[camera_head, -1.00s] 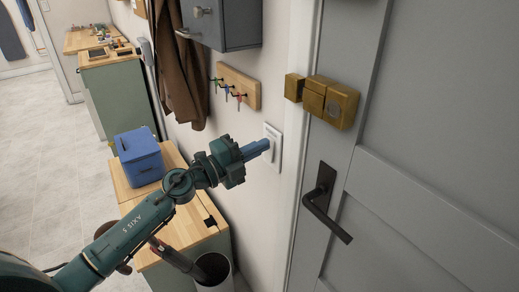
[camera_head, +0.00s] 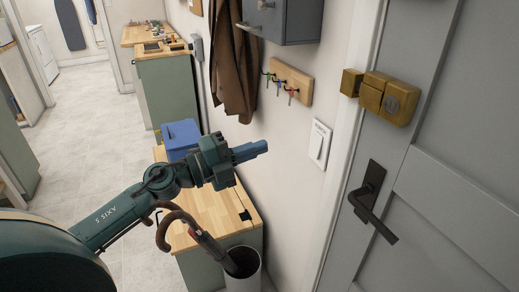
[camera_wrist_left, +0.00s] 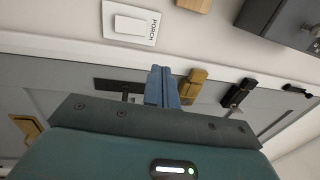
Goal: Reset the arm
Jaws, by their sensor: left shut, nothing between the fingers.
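My left arm comes in from the left in the head view. Its gripper (camera_head: 250,151) has blue fingers pressed together with nothing between them. It hangs in the air above the wooden cabinet top, apart from the wall and to the left of the white light switch (camera_head: 320,145). In the left wrist view the shut blue fingers (camera_wrist_left: 161,86) point up the picture, and the switch, marked "PORCH", (camera_wrist_left: 131,24) shows at the upper left. My right gripper is not in view.
A grey door with a black handle (camera_head: 373,204) and brass lock (camera_head: 390,98) stands at right. A blue box (camera_head: 181,138) sits on the low wooden-topped cabinet (camera_head: 205,208). A bin (camera_head: 243,270) holds a cane. A key rack (camera_head: 291,80) and brown coat (camera_head: 235,70) hang on the wall.

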